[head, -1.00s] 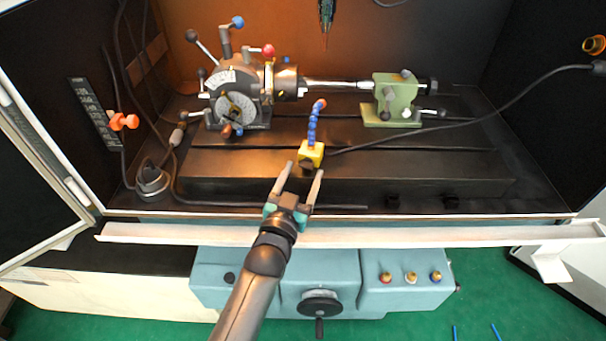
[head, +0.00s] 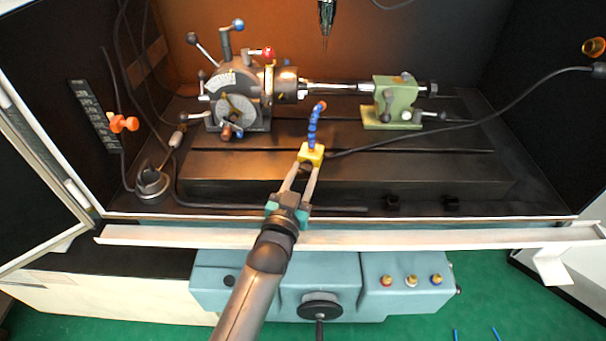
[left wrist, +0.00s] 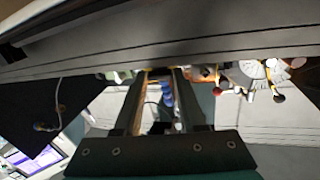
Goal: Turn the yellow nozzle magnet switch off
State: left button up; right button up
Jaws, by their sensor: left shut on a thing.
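The yellow nozzle magnet (head: 312,151) is a small yellow block on the front part of the dark machine table, with a blue segmented hose (head: 313,128) rising from it to an orange tip. A dark switch knob on its front face is mostly hidden between my fingers. My left gripper (head: 307,167) reaches up from the front and is shut on that switch, with its fingertips at the block's front. In the left wrist view, the fingers (left wrist: 160,74) point away, with the blue hose (left wrist: 167,94) showing between them. My right gripper is not in view.
An indexing chuck (head: 238,95) with several levers stands behind left, and a green tailstock (head: 395,102) behind right. A black cable (head: 480,114) runs right from near the magnet. A white front ledge (head: 400,234) lies under my arm. The tool spindle (head: 326,15) hangs above.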

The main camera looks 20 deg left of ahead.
pick_arm(q)
grip_shut()
jog(key=shift+n+p, duration=0.55)
jog(key=shift+n, duration=0.25)
jog(key=o, duration=1)
grip_release()
jog(key=shift+s, duration=0.1)
jog(key=s+p, duration=0.2)
jog(key=s, duration=1.3)
